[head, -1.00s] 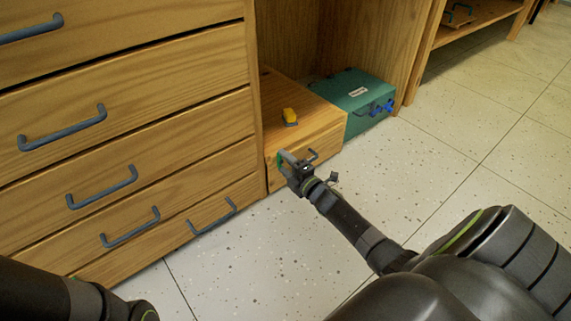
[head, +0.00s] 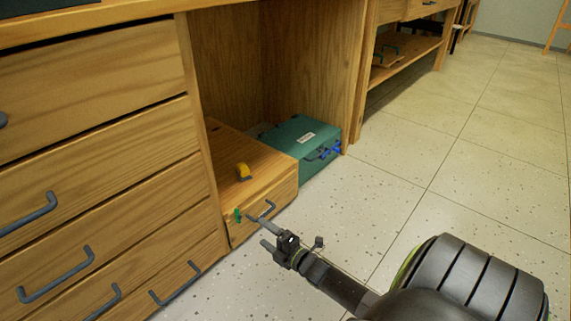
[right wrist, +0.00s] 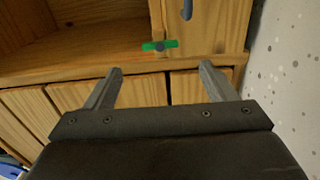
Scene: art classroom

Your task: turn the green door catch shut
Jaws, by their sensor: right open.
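The green door catch (head: 237,215) is on the front of a low wooden box (head: 262,199), left of its grey handle (head: 264,209). It looks upright in the head view. In the right wrist view the catch (right wrist: 160,46) lies crosswise ahead of the fingers and centred between them; its pivot is dark. My right gripper (head: 258,232) is open and empty, just in front of the box front. In the right wrist view the gripper (right wrist: 160,72) has its fingers spread apart, with a gap to the catch. My left gripper is out of view.
Drawers with protruding grey handles (head: 55,274) stand at left. The speckled floor (head: 400,190) at right is clear.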

